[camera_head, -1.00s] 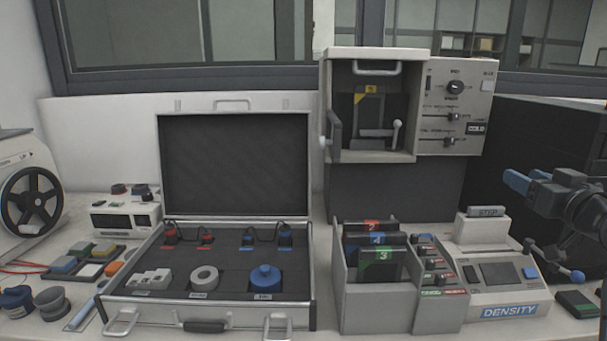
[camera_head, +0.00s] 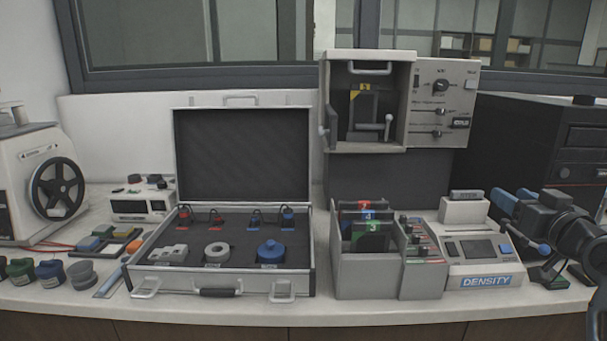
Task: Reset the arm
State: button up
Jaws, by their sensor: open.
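My gripper (camera_head: 511,203) shows at the right edge, with blue fingertips pointing left. It is open, with nothing seen between the fingers. It is in front of the black cabinet and above the right side of the density meter (camera_head: 482,263). The mounting press (camera_head: 368,103) stands at the back centre with its front open. Inside it are a dark block with a yellow label and a pale lever (camera_head: 388,127). My gripper is well to the right of the press and apart from it.
An open case (camera_head: 141,281) with a blue knobbed part (camera_head: 271,251) lies left of centre. A grey rack (camera_head: 358,277) holds numbered cards. A reel machine (camera_head: 25,190) and several small jars stand at the left. The bench's front edge is clear.

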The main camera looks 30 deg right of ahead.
jog(key=s+a+f+g+y, duration=0.1)
jog(key=s+a+f, duration=0.3)
jog(key=a+f, duration=0.65)
jog(key=s+a+f+y, duration=0.1)
jog(key=s+a+f, duration=0.55)
jog(key=a, duration=0.65)
jog(key=s+a+n+y, duration=0.2)
jog(key=s+a, duration=0.5)
jog(key=s, duration=0.3)
jog(key=s+a+n+y, duration=0.3)
jog(key=s+a, duration=0.4)
jog(key=s, duration=0.3)
jog(key=shift+a+y, duration=0.25)
jog(key=shift+y, duration=0.05)
